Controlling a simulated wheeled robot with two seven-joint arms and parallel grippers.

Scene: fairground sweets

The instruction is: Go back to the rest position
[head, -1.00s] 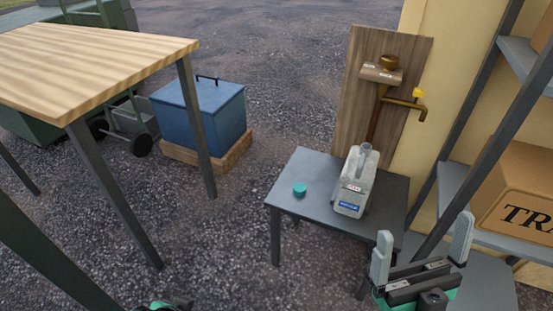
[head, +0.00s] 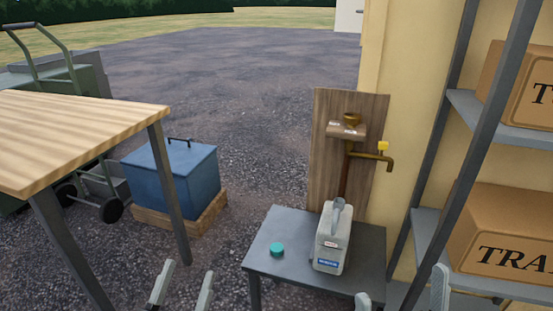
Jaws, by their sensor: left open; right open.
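My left gripper (head: 181,288) shows at the bottom edge of the head view, left of the small grey table. Its two pale fingers are apart with nothing between them. My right gripper (head: 402,298) shows at the bottom right, only its fingertips in view. They are wide apart and empty, in front of the grey table's right side. Both arms are hidden below the picture's edge.
A grey jug (head: 333,238) and a teal cap (head: 277,249) stand on the small grey table (head: 290,225). A tap board (head: 330,160) rises behind. A shelf with boxes (head: 515,230) is right. A wooden table (head: 80,130) and blue cooler (head: 172,180) are left.

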